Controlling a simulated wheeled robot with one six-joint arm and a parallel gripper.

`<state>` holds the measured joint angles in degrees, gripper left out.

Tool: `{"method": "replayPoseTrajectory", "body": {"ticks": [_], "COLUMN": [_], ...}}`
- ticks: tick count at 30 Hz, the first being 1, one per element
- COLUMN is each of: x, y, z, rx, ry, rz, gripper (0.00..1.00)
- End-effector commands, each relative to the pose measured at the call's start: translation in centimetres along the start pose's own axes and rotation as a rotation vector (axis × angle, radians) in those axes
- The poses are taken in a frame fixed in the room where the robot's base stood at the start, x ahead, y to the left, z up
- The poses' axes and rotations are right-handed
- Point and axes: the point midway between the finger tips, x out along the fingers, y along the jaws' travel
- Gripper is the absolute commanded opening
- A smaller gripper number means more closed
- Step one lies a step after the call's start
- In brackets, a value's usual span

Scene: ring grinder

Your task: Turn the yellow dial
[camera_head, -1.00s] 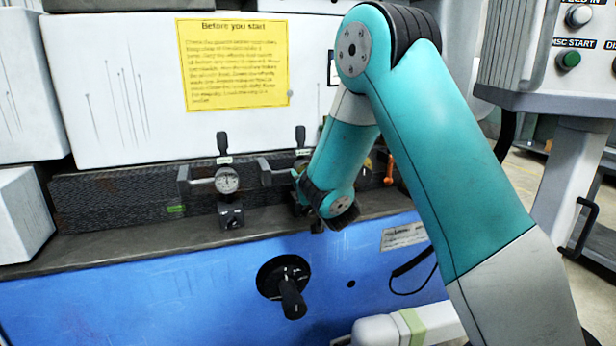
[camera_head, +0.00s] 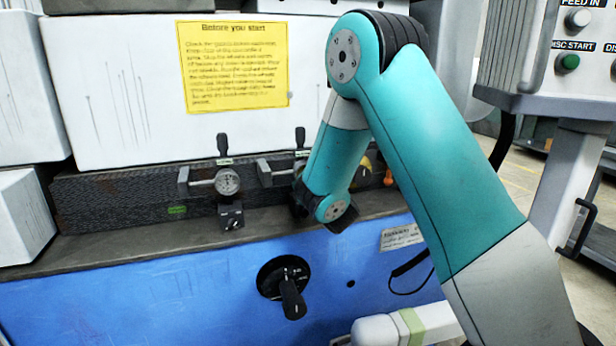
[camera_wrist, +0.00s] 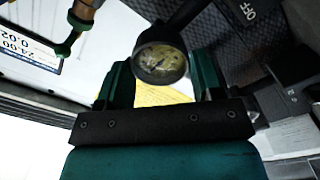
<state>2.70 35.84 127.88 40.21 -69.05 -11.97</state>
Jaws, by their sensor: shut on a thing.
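In the wrist view, a round dial (camera_wrist: 160,62) with a dark rim and yellowish face sits between the two teal fingers of my gripper (camera_wrist: 162,77). The gripper is shut on its rim, one finger on each side. In the head view, my arm hides this dial and the fingers; the wrist end of my arm is in front of the rear rail. A yellow rounded part (camera_head: 363,172) shows just right of my forearm, partly hidden.
A black knob (camera_head: 290,290) is on the blue front panel (camera_head: 180,300). A yellow notice (camera_head: 232,65) hangs on the white housing. An orange lever (camera_head: 389,176) and control box (camera_head: 560,60) are at right.

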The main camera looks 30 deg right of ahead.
Motion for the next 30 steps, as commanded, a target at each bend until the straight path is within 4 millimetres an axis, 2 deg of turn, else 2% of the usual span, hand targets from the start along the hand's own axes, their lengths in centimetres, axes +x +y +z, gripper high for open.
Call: {"method": "replayPoseTrajectory", "body": {"ticks": [18,19,22,30], "x": [0.02,0.02,0.01,-0.02], "y": [0.03,0.03,0.03,0.01], "z": [-0.09,-0.09,-0.07,0.01], "rx": [-0.041,-0.041,-0.040,-0.040], "ry": [0.003,0.003,0.002,0.001], "rz": [0.001,0.001,0.001,0.001], "gripper": [0.37,0.65,0.87,0.87]}}
